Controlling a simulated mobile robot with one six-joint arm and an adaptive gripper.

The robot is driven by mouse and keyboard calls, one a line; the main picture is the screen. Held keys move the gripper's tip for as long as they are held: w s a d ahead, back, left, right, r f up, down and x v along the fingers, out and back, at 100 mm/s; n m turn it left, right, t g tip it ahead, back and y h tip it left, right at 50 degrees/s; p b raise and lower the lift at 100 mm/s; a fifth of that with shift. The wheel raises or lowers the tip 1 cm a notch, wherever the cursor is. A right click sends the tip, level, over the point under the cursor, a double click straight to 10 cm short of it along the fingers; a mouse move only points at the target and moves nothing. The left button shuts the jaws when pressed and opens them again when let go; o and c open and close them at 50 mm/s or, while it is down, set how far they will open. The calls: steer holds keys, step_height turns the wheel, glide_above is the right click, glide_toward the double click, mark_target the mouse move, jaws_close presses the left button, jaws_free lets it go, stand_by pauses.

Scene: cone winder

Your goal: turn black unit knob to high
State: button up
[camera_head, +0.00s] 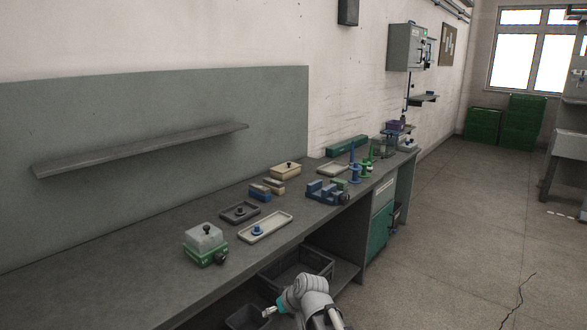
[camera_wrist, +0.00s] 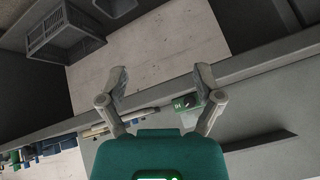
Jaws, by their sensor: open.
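A small green unit (camera_head: 206,257) with a clear cover stands near the front edge of the bench. A black round knob (camera_head: 222,258) sits on its right side, and a small black knob tops the cover. What appears to be this green unit also shows in the wrist view (camera_wrist: 187,103), partly behind a finger. I cannot tell any knob's setting. A flat black tray-like piece (camera_head: 240,212) with a dark knob-like part lies behind it. My gripper (camera_wrist: 160,80) is open and empty, apart from the unit. In the head view my gripper (camera_head: 270,311) is low, in front of the bench.
A cream tray (camera_head: 265,227) with a blue part lies right of the unit. Blue blocks (camera_head: 327,192) and spindles stand farther along the bench (camera_head: 120,283). Dark crates (camera_head: 297,270) sit below the bench top near my arm.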

steer(key=s+d+f+m+g+h+b, duration=0.1)
steer(key=s+d+f+m+h, duration=0.2)
steer(key=d, duration=0.4)
steer(key=s+d+f+m+g+h+b, duration=0.1)
steer(key=s+d+f+g, duration=0.1)
steer(key=s+d, duration=0.45)
steer(key=s+d+f+m+g+h+b, duration=0.1)
steer(key=s+d+f+h+b, duration=0.15)
steer(key=d, duration=0.65)
step_height(320, 180, up, 13)
steer(key=p, duration=1.4)
steer(key=shift+a, duration=0.3)
steer(key=shift+s+y, duration=0.1)
steer(key=shift+y, duration=0.15)
